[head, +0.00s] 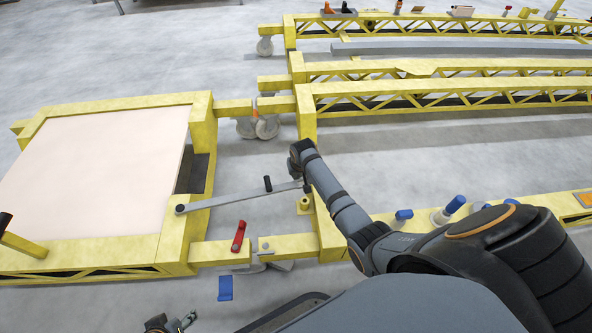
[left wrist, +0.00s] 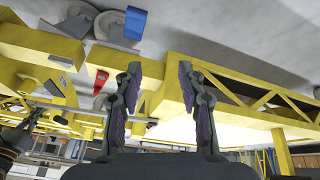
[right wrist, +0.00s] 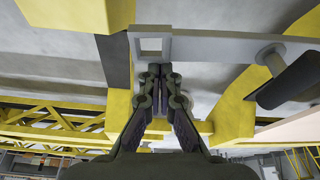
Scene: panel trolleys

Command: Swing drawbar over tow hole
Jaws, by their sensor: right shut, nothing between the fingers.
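The drawbar (head: 235,195) is a flat grey bar pivoted on the left yellow trolley, with an upright black handle (head: 267,183). Its free end reaches the right trolley's yellow corner post. In the right wrist view the drawbar (right wrist: 215,48) ends in a square opening. A yellow bracket with a round top (head: 304,204), perhaps the tow hole, sits just below that end in the head view. My right gripper (head: 306,186) is shut and empty at the bar's free end, fingertips against or close beside its edge; contact is unclear. My left gripper (head: 172,325) is open and empty, low in the head view.
A red lever (head: 239,236) and a blue tab (head: 225,288) are near the lower coupling beams. The left trolley carries a pale panel (head: 100,170). Truss beams (head: 440,90) fill the upper right. Grey floor lies open between the trolleys. Blue-topped parts (head: 449,210) stand beside my right arm.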

